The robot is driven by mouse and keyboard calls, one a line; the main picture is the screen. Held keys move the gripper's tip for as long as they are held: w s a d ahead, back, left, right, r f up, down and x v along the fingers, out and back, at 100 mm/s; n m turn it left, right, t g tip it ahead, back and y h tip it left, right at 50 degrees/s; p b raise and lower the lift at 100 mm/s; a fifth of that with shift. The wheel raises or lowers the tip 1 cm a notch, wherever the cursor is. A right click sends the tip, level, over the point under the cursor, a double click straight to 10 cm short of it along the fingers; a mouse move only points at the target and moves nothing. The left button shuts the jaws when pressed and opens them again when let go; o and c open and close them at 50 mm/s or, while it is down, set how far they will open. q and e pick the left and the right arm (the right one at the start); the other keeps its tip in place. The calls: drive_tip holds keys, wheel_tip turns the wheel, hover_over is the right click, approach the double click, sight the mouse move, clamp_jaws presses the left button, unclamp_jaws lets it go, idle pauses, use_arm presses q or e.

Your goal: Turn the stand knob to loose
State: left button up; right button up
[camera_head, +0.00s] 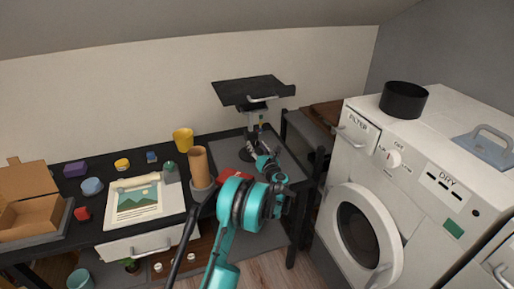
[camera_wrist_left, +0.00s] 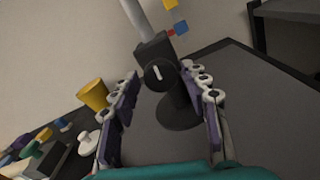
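The stand has a black tray-like top (camera_head: 250,92) on a pale post above the desk in the head view. In the left wrist view, its black collar (camera_wrist_left: 153,50) carries a round black knob (camera_wrist_left: 149,80) with a white pointer line, slightly tilted from upright. The stand's round dark base (camera_wrist_left: 180,112) is below. My left gripper (camera_head: 259,153) is close to the stand's lower post. In the left wrist view, its fingers (camera_wrist_left: 168,88) are open, one on each side of the knob; I cannot tell whether they touch it. My right gripper is not in view.
The black desk (camera_head: 75,233) holds a yellow cup (camera_head: 183,140), a picture (camera_head: 138,202), a cardboard box (camera_head: 35,212) and small objects on the left. A brown cylinder (camera_head: 199,165) stands near my left arm. A white dryer (camera_head: 340,170) is right.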

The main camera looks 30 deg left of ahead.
use_arm(q)
drive_tip(key=shift+d, duration=0.1)
drive_tip(key=v, duration=1.1)
drive_tip(key=shift+s+d, duration=0.25)
drive_tip(key=shift+s, duration=0.1)
